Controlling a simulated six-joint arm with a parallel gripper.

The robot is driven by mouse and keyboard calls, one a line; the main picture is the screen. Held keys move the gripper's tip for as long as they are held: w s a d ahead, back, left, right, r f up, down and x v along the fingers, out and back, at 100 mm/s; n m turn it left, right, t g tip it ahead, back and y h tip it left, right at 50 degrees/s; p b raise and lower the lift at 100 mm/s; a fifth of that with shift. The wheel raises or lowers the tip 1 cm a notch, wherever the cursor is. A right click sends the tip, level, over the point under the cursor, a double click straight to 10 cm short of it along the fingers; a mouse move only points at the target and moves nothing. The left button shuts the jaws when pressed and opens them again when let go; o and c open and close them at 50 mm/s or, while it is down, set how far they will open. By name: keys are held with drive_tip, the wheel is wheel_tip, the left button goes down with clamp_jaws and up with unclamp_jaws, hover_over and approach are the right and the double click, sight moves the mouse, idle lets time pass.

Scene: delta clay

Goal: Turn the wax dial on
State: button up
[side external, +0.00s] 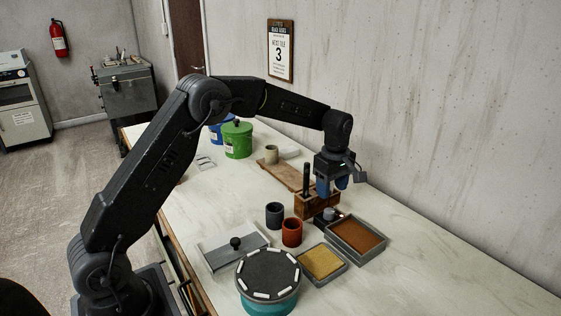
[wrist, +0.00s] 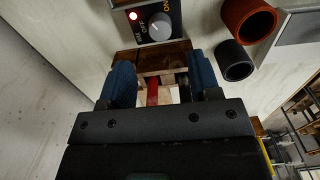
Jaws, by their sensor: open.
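The wax dial (wrist: 161,27) is a round light-grey knob on a dark box (wrist: 147,40) with OFF and ON lettering and a red light (wrist: 132,15) that looks lit. I cannot tell for certain where its pointer stands. In the side view the dial (side external: 329,213) sits beside a wooden tool block (side external: 312,207), near the wall side of the table. My gripper (side external: 332,187) hangs above the wooden block, pointing down. In the wrist view its two blue fingers (wrist: 161,75) are apart, with the block between and below them. The dial lies beyond the fingertips, untouched.
A dark cup (side external: 274,215) and a red-orange cup (side external: 292,232) stand left of the block. A brown-filled tray (side external: 356,239) and a yellow-filled tray (side external: 322,262) lie close to the dial. A teal round stand (side external: 268,297) is in front. A green tub (side external: 237,143) stands further back.

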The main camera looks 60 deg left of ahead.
wheel_tip(320, 180, up, 7)
drive_tip(key=s+d+r+m+t, duration=0.1)
drive_tip(key=s+r+m, duration=0.1)
drive_tip(key=s+m, duration=0.2)
drive_tip(key=s+d+r+m+t+y, duration=0.1)
drive_tip(key=s+d+r+m, duration=0.1)
drive_tip(key=s, duration=0.7)
drive_tip(key=s+d+r+m+t, duration=0.1)
drive_tip(key=s+r+m, duration=0.3)
drive_tip(key=s+m, duration=0.1)
drive_tip(key=shift+s+d+r+m+t, duration=0.15)
drive_tip(key=shift+s+d+m+t, duration=0.2)
drive_tip(key=shift+s, duration=0.35)
drive_tip(key=shift+a, duration=0.1)
drive_tip(key=n+g+h, duration=0.1)
drive_tip(key=n+g, duration=0.3)
drive_tip(key=n, duration=0.9)
hover_over(329, 210)
wheel_tip(329, 210, down, 10)
drive_tip(key=r, duration=0.1)
wheel_tip(329, 210, down, 14)
drive_tip(key=shift+f, duration=0.1)
